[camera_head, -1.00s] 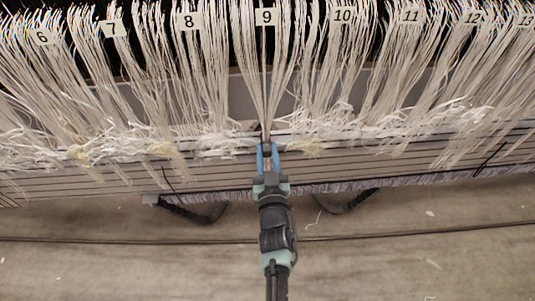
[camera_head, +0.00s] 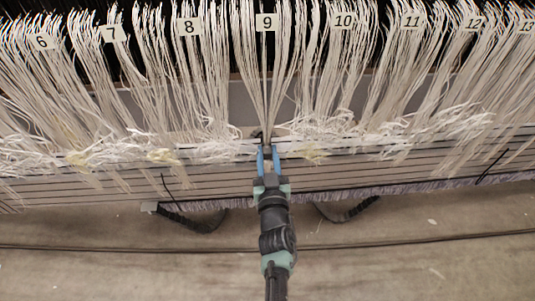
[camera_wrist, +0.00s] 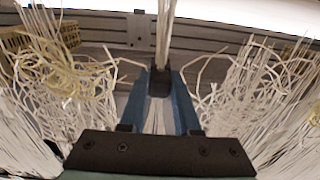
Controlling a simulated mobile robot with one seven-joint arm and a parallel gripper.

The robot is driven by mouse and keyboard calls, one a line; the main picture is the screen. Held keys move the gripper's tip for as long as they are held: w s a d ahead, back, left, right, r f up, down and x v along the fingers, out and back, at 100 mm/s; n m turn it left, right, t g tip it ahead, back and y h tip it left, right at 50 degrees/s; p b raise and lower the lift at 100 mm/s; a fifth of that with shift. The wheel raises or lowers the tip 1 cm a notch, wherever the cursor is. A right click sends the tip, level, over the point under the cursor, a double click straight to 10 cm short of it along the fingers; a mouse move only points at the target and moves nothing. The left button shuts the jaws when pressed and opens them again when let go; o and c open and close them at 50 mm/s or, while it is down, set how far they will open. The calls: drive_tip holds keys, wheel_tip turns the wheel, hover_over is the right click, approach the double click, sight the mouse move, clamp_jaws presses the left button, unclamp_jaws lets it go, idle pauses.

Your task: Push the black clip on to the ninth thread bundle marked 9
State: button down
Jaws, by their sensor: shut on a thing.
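The ninth thread bundle (camera_head: 266,85) hangs under the white tag marked 9 (camera_head: 266,22) and narrows downward to a gathered end. My gripper (camera_head: 267,150), with blue fingers, is at that lower end, seen from the head. In the wrist view my gripper (camera_wrist: 160,90) is shut on the black clip (camera_wrist: 160,82), a small dark block between the fingertips. The bundle (camera_wrist: 165,35) runs down to the clip in the wrist view and meets it. Pale threads also show below the clip between the fingers. How deep the threads sit in the clip is hidden.
Neighbouring bundles marked 8 (camera_head: 189,26) and 10 (camera_head: 344,20) hang close on both sides. Loose tangled thread ends (camera_wrist: 245,90) lie near both fingers. A slatted grey beam (camera_head: 400,165) runs behind the fingers. The floor (camera_head: 400,270) in front is mostly clear.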

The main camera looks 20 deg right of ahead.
drive_tip(key=shift+w, duration=0.15)
idle(0.8)
drive_tip(key=c, duration=0.5)
unclamp_jaws()
drive_tip(key=shift+c, duration=0.2)
drive_tip(key=shift+o, duration=0.2)
drive_tip(key=o, duration=0.4)
drive_tip(key=shift+c, duration=0.2)
drive_tip(key=shift+s+a+f, duration=0.15)
drive_tip(key=shift+s+a, duration=0.05)
drive_tip(key=shift+s, duration=0.4)
drive_tip(key=shift+b+v, duration=0.45)
drive_tip(key=shift+v, duration=0.55)
drive_tip(key=shift+s+d+b, duration=0.25)
drive_tip(key=shift+s+b, duration=0.05)
drive_tip(key=shift+b, duration=0.65)
